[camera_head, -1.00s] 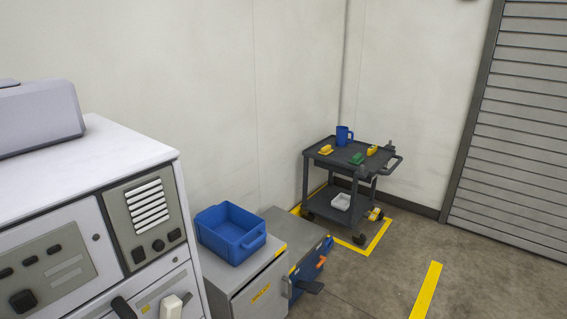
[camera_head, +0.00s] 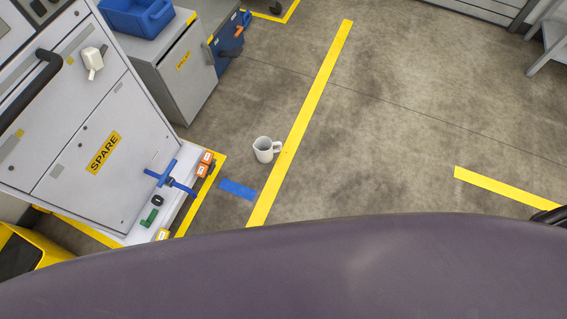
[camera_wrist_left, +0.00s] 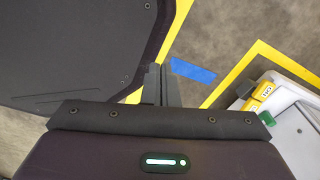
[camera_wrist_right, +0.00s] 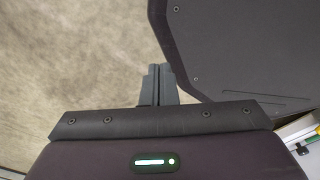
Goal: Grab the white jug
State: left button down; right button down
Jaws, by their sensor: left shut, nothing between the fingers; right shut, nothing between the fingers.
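The white jug (camera_head: 264,149) stands upright on the grey floor in the head view, with its handle to the right. It is just left of a long yellow floor line. My left gripper (camera_wrist_left: 160,82) shows in the left wrist view, shut and empty above the floor. My right gripper (camera_wrist_right: 157,84) shows in the right wrist view, also shut and empty above bare floor. Neither gripper is in the head view, and the jug is in neither wrist view, so both grippers are apart from it.
A machine marked SPARE (camera_head: 103,152) stands left of the jug, with a blue valve handle (camera_head: 165,176) and orange parts at its base. A blue tape patch (camera_head: 237,189) lies near the jug. A grey cabinet (camera_head: 178,75) holds a blue bin (camera_head: 140,17).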

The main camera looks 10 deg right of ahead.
aim_at(263, 146)
jog(key=l+u, duration=0.1)
jog(key=u, duration=0.95)
jog(key=l+u, duration=0.45)
jog(key=l, duration=0.2)
jog(key=l+u, duration=0.45)
jog(key=l, duration=0.2)
jog(key=k+l+u, duration=0.15)
jog(key=l+u, duration=0.35)
jog(key=l, duration=0.15)
